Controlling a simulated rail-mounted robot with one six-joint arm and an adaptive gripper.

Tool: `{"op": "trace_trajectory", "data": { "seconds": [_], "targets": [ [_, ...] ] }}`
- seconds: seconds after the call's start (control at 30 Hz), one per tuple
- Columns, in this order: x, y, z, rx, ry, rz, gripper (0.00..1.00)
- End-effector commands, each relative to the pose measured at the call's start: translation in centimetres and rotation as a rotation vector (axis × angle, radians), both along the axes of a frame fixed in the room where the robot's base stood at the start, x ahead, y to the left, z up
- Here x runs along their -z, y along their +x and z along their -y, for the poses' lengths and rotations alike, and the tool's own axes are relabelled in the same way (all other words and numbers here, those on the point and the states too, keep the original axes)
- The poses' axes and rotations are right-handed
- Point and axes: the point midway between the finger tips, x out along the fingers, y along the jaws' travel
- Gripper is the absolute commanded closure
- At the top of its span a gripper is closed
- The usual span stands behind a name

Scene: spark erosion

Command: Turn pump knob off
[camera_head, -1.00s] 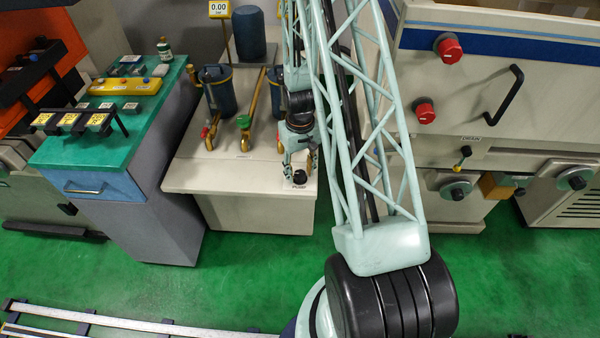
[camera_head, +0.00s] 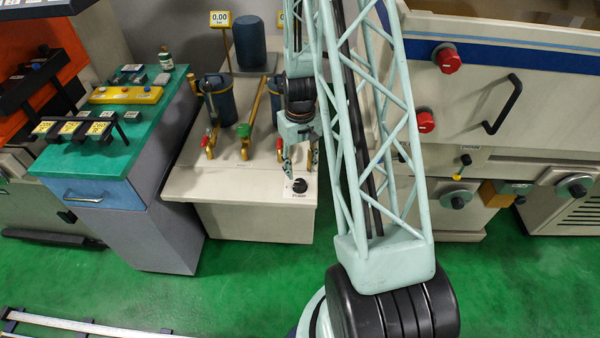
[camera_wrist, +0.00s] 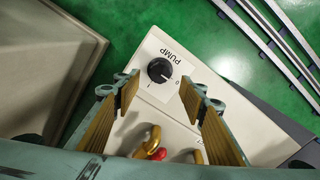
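The black pump knob (camera_head: 299,186) sits on a white plate labelled PUMP, at the front right corner of the beige pump unit's top. In the wrist view the knob (camera_wrist: 160,70) has marks "0" and "I" beside it; I cannot tell for sure which one its pointer faces. My gripper (camera_head: 300,162) is just behind and above the knob in the head view. In the wrist view my gripper (camera_wrist: 160,93) is open, its two ribbed fingers wide apart and empty. The knob shows beyond the gap between the fingertips, not touched by either finger.
The unit's top (camera_head: 215,185) carries brass valves, one with a green handle (camera_head: 243,131), blue canisters, and a 0.00 gauge (camera_head: 220,19). A green-topped cabinet (camera_head: 75,165) stands left. A machine with red knobs (camera_head: 448,60) stands right.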

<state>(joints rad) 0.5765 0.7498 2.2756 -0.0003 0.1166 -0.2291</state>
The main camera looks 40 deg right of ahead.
Motion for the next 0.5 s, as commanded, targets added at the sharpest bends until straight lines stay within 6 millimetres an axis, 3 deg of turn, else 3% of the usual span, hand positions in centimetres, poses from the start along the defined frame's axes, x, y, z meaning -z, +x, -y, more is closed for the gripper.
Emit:
{"op": "trace_trajectory", "data": {
  "seconds": [0.5],
  "targets": [
    [-4.0, 0.0, 0.0, 0.000, -0.001, 0.002, 0.62]
  ]
}}
